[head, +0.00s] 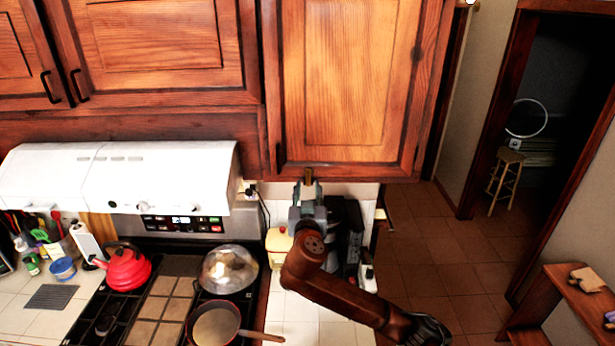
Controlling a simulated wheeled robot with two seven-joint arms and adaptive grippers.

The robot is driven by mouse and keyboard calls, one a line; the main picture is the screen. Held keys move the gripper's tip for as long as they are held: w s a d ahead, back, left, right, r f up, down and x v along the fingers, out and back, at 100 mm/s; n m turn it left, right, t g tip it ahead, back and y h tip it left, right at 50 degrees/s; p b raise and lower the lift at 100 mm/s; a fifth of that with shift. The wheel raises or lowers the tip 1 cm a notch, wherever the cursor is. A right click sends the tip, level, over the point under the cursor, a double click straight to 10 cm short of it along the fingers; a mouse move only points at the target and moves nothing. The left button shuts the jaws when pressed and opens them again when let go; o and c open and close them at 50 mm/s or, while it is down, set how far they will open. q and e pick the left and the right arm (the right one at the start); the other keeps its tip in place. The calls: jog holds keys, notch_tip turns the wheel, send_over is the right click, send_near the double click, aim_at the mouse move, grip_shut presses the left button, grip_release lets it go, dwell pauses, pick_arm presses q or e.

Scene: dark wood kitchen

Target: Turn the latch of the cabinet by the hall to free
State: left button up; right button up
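The cabinet by the hall (345,75) is the upper wooden one on the right, and its door looks closed. A small brownish latch (308,175) shows at the door's lower edge, left of its middle. My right gripper (308,189) points up just below this edge, with its fingertips at the latch. I cannot tell whether they touch it or how far apart the fingers are. My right arm hides part of the counter below. My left gripper is not in view.
A white range hood (120,175) is left of the gripper. On the stove below are a red kettle (126,268), a lidded pot (228,270) and a pan (215,327). A dark appliance (348,232) stands close behind my arm. The tiled hall floor (440,250) is open at right.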

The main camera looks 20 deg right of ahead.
aim_at(308, 174)
jog(key=p+x, duration=0.2)
jog(key=x, duration=0.3)
jog(key=shift+w+d+r, duration=0.1)
jog(key=shift+w+d, duration=0.15)
jog(key=shift+w, duration=0.45)
jog(key=shift+c, duration=0.7)
grip_shut()
